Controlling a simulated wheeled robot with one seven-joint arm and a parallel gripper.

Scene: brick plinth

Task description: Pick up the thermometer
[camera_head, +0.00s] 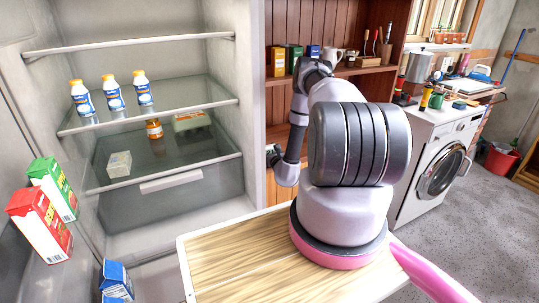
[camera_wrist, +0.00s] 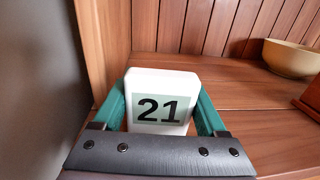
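The thermometer, a white block with a pale green face reading "21" (camera_wrist: 160,110), is in the wrist view, upright, at the wooden shelf. My gripper (camera_wrist: 160,98) has its two teal fingers on either side of it. The fingers are spread, with narrow gaps seeming to show beside the thermometer's lower sides; contact is hard to judge. The gripper's dark body hides its base. In the head view my arm reaches into the wooden cabinet, and the thermometer is not visible there.
In the wrist view, a grey panel (camera_wrist: 40,90) stands close on the left, wooden boards (camera_wrist: 200,25) are behind, and a beige bowl (camera_wrist: 290,58) sits at right. The head view shows an open fridge (camera_head: 235,130) beside the cabinet (camera_head: 390,95).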

